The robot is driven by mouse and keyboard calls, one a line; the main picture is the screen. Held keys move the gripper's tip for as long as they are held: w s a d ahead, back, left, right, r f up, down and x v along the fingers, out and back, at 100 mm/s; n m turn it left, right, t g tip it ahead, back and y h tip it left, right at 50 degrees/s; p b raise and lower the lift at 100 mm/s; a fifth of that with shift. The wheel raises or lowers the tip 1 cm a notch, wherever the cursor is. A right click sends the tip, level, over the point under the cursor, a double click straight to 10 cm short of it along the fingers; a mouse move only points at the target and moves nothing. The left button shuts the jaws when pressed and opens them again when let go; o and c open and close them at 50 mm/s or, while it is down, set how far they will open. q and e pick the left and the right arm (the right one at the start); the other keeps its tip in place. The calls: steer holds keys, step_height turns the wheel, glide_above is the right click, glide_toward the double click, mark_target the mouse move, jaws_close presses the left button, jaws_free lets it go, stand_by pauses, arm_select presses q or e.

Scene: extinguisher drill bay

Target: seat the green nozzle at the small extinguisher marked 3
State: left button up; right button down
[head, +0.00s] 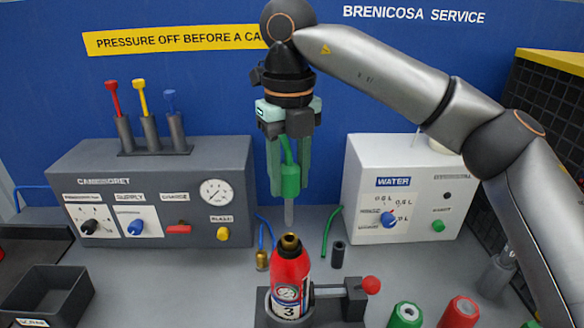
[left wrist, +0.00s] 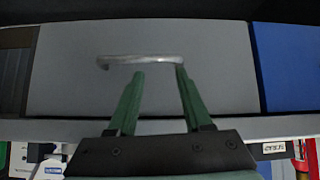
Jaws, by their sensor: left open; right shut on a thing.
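The small extinguisher marked 3 (head: 290,275) is red with a brass neck on top. It stands upright in a dark holder (head: 262,310) with a red-knobbed lever (head: 371,284). My right gripper (head: 289,192) is shut on the green nozzle (head: 290,181). The nozzle hangs with its grey tip down, above the extinguisher's neck and apart from it. My left gripper (left wrist: 160,75) shows only in the left wrist view. It is open and empty, with its fingers near a metal bar handle (left wrist: 142,59) on a grey panel.
A dark grey control box (head: 150,190) stands at the left and a white water box (head: 405,190) at the right. A black cylinder (head: 338,255) and hoses stand behind the holder. Green (head: 406,316) and red (head: 460,312) pieces sit front right. A dark bin (head: 45,290) is front left.

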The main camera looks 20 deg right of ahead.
mark_target(290, 226)
steer(key=shift+f, duration=0.7)
steer(key=shift+f+b, duration=3)
steer(key=shift+f, duration=1.15)
steer(key=shift+c, duration=1.8)
jaws_free()
step_height(290, 226, up, 12)
steer(key=shift+r+p, duration=0.25)
steer(key=shift+p, duration=0.6)
steer(key=shift+f, duration=0.1)
